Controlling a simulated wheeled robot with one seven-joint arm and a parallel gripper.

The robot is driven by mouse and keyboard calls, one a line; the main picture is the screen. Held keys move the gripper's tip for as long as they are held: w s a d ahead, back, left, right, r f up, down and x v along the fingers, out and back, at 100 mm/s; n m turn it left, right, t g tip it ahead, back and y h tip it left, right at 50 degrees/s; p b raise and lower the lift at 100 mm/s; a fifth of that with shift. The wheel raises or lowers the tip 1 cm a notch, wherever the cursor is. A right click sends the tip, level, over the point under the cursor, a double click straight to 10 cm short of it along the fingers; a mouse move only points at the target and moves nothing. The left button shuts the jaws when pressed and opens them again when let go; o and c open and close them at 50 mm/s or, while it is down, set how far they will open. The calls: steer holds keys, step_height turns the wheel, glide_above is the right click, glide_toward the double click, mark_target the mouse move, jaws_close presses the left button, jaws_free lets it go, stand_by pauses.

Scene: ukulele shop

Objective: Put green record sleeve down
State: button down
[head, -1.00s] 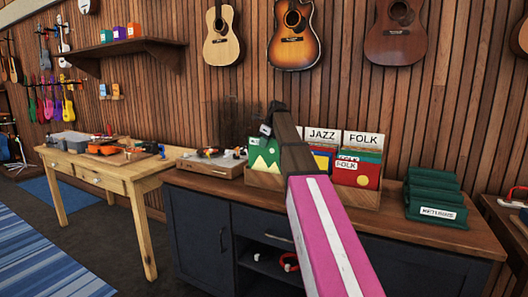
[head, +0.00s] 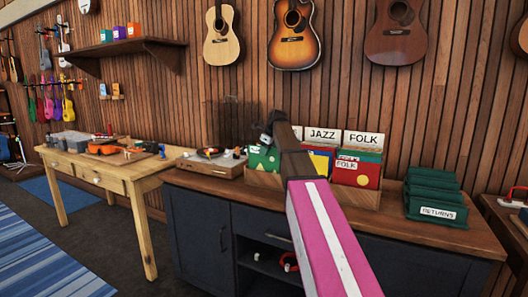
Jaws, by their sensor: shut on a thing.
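The green record sleeve (head: 262,158), with yellow shapes on its face, is upright at the left part of the wooden record crate (head: 262,180). Its lower edge is hidden behind the crate's front wall. My gripper (head: 266,139) is at the sleeve's top edge and shut on it; the fingers are small and dark in this view. My arm crosses in front of the crate's middle and hides part of it. I cannot tell whether the sleeve touches the crate's floor.
JAZZ (head: 322,134) and FOLK (head: 363,139) divider cards stand in the crate with several sleeves. A record player (head: 212,162) is left of the crate on the counter (head: 410,228). Green RETURNS bins (head: 436,205) are at the right. Bare counter lies between crate and bins.

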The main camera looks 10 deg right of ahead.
steer(key=c, duration=1.3)
jaws_free()
steer(key=v, duration=1.3)
steer(key=shift+w+a+r, duration=0.2)
steer(key=shift+a, duration=0.05)
